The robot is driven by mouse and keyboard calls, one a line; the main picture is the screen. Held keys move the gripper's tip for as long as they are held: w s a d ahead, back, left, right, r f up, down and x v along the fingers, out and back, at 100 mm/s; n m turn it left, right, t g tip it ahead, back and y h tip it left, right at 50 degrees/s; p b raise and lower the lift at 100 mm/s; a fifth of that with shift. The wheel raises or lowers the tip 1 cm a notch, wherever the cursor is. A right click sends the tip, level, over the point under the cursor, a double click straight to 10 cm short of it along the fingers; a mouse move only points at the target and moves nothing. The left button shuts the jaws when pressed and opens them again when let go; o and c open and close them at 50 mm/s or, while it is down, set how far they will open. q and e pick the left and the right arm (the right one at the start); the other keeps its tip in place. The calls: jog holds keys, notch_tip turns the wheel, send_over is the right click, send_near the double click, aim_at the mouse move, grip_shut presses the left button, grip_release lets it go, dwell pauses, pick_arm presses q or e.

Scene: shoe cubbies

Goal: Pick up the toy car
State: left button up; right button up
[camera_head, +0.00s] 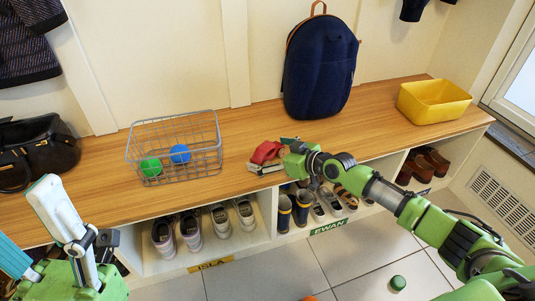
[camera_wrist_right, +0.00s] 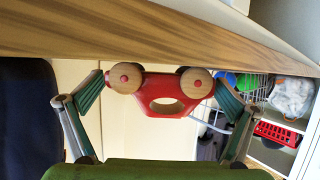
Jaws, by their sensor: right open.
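The toy car is red with round wooden wheels. It sits on the wooden bench near its front edge, in the middle of the head view (camera_head: 264,152). In the right wrist view the car (camera_wrist_right: 152,84) fills the middle, seen upside down. My right gripper (camera_head: 272,155) is open at the car. In the right wrist view its two fingers (camera_wrist_right: 163,90) stand apart, one on each side of the car. Whether either finger touches it is unclear. My left gripper (camera_head: 27,215) is at the lower left of the head view, fingers apart and empty, away from the car.
The wooden bench (camera_head: 230,192) holds a wire basket (camera_head: 135,150) with a green ball (camera_head: 151,167) and a blue ball (camera_head: 180,153), a navy backpack (camera_head: 320,70), a yellow bin (camera_head: 435,103) and a black bag (camera_head: 38,150). Shoes fill the cubbies below. A green object (camera_head: 398,282) lies on the floor.

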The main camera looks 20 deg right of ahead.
jog(key=c, duration=1.1)
jog(key=shift+o, duration=0.2)
jog(key=shift+r, duration=0.1)
